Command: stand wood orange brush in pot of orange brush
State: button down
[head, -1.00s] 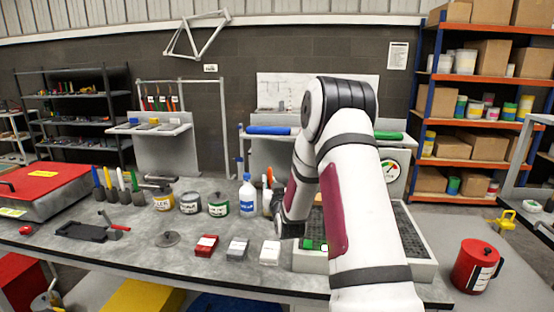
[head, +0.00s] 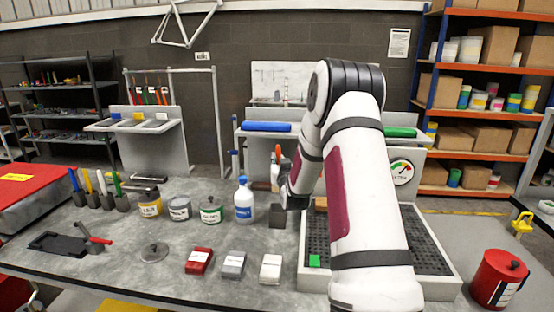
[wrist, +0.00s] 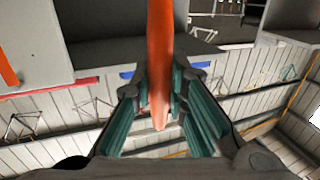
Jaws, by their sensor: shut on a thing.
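My gripper (wrist: 160,95) is shut on the orange brush (wrist: 159,55), whose long orange body runs between the fingers in the wrist view. In the head view my gripper (head: 285,188) is partly hidden by my arm, and an orange tip (head: 278,152) shows just above it. A dark grey pot (head: 278,216) stands on the bench just below my gripper. Whether the brush's lower end is inside the pot or above it, I cannot tell. Several similar pots (head: 107,201) with blue, yellow, white and green brushes stand at the left.
A white-and-blue bottle (head: 244,202) and paint tins (head: 211,210) stand left of the pot. Red, grey and white blocks (head: 233,264) lie in front.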

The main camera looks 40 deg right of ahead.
jog(key=shift+w+f+b, duration=0.1)
jog(key=shift+f+b, duration=0.3)
jog(key=shift+f, duration=0.65)
jog(key=shift+f+b, duration=1.7)
jog(key=shift+f, duration=2.5)
jog(key=shift+f+b, duration=0.5)
jog(key=shift+f, duration=0.5)
jog(key=c, duration=1.5)
grip_release()
jog(key=v, duration=1.2)
